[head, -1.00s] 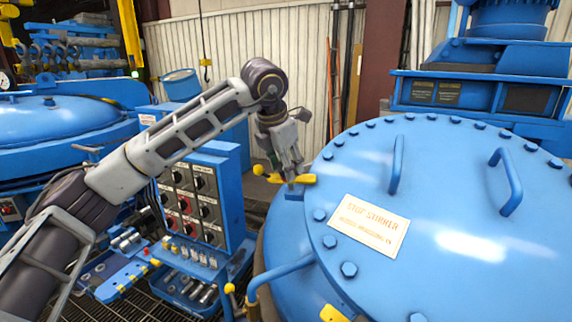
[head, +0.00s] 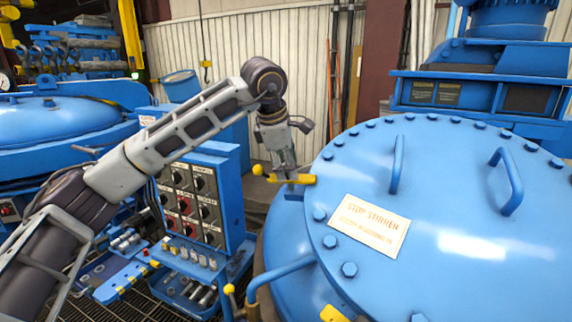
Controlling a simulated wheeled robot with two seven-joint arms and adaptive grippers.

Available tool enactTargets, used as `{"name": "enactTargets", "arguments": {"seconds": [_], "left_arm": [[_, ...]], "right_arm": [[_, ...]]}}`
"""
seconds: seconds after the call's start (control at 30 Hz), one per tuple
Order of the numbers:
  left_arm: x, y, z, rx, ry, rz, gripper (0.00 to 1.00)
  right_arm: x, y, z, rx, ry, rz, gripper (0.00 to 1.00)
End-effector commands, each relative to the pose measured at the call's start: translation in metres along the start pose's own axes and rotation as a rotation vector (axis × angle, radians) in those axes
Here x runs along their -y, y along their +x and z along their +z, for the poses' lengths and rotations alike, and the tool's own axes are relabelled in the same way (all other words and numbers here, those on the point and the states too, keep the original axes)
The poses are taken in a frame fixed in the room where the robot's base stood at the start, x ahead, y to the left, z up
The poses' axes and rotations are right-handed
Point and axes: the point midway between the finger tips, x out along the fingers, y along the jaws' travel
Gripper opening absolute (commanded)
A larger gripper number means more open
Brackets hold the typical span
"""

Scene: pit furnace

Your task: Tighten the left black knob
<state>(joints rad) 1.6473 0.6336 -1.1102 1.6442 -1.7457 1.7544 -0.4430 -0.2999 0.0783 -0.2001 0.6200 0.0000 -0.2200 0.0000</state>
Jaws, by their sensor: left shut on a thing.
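My left gripper (head: 287,172) points down at the left edge of the big blue furnace lid (head: 455,190). Its fingers are shut at a yellow clamp piece (head: 303,179) on the rim. The left black knob they close on is hidden by the fingers, so I cannot make out its shape. A yellow ball-ended lever (head: 258,170) sticks out just left of the fingers. My right gripper is not in view.
A blue control box (head: 190,200) with several dark switches stands left of the lid, below my left arm. A sign plate (head: 368,226) and two lid handles (head: 396,165) are on the lid. Another blue lid (head: 50,122) is at the far left.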

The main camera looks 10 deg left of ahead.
Motion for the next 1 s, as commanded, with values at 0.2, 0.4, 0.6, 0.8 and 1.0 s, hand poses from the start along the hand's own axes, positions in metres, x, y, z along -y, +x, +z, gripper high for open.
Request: {"name": "enactTargets", "arguments": {"seconds": [0.2,0.4,0.6,0.8,1.0], "left_arm": [[-0.0002,-0.0005,0.0001,0.001,0.170,-0.004,0.22],[0.0000,-0.0005,0.0001,0.001,0.329,-0.008,0.22],[0.0001,-0.0007,0.0001,0.001,0.487,-0.012,0.22],[0.0002,-0.0008,0.0001,0.000,0.641,-0.016,0.22],[0.0004,-0.0007,0.0000,0.000,0.765,-0.020,0.22]], "right_arm": [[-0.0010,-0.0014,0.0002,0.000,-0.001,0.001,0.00],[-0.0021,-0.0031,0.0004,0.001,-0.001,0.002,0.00],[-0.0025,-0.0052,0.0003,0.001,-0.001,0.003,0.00],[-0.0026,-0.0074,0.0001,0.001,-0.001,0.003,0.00],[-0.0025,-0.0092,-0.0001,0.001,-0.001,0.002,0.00]]}}
